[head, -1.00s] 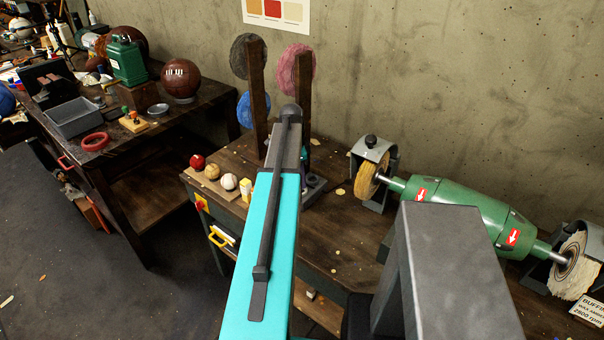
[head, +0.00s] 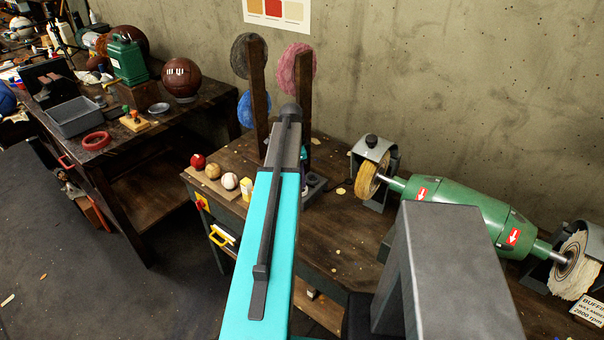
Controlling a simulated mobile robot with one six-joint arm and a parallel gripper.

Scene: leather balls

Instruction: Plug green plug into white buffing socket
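I cannot make out the green plug or the white buffing socket in the head view. My teal and dark grey arm covers the middle of the picture and hides part of the bench and its front.
The wooden bench (head: 335,235) stands against a concrete wall.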

